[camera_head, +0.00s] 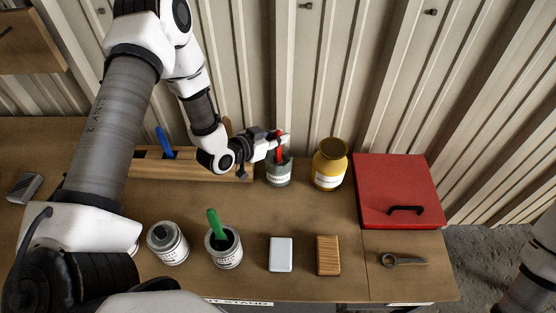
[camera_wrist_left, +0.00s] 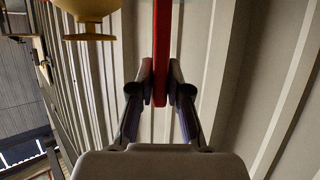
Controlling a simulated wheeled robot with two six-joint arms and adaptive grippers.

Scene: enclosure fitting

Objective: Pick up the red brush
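The red brush (camera_head: 279,152) stands upright with its lower part inside the grey labelled jar (camera_head: 278,180) at the back of the bench. My left gripper (camera_head: 281,140) reaches in from the left at the handle, above the jar's rim. In the left wrist view, the red handle (camera_wrist_left: 161,40) runs between the two fingers (camera_wrist_left: 161,82), and both pads appear to touch it. The brush's lower end is hidden in the jar. My right gripper is out of view; only part of an arm shows at the right edge.
A yellow jar (camera_head: 329,165) stands just right of the grey jar. A wooden rack (camera_head: 195,168) with a blue-handled tool (camera_head: 164,141) is at left. A red box (camera_head: 398,185) sits at right. In front are a can (camera_head: 168,245), a pot with a green brush (camera_head: 215,225), and blocks (camera_head: 281,254).

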